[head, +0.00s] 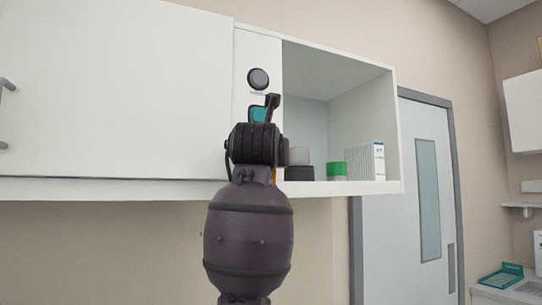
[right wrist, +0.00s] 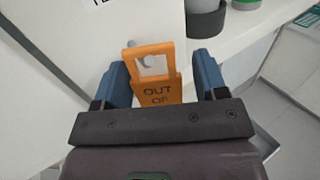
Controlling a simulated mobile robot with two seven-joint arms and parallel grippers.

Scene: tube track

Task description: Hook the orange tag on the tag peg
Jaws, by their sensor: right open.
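The orange tag (right wrist: 160,94) is in the right wrist view, with a square hole near its top and the dark words "OUT OF" below. It is against or close to the white panel. My right gripper (right wrist: 161,66) is open, with one blue finger on each side of the tag and a visible gap at each. In the head view my right arm hides most of that spot; only an orange sliver (head: 274,174) shows beside it. My left gripper is not in view.
A black round knob (head: 258,78) and a teal panel (head: 258,114) are on the white cabinet front. Right of them, an open shelf (head: 365,187) holds a dark grey cup (head: 299,173), a green-banded container (head: 336,170) and a white box (head: 378,161).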

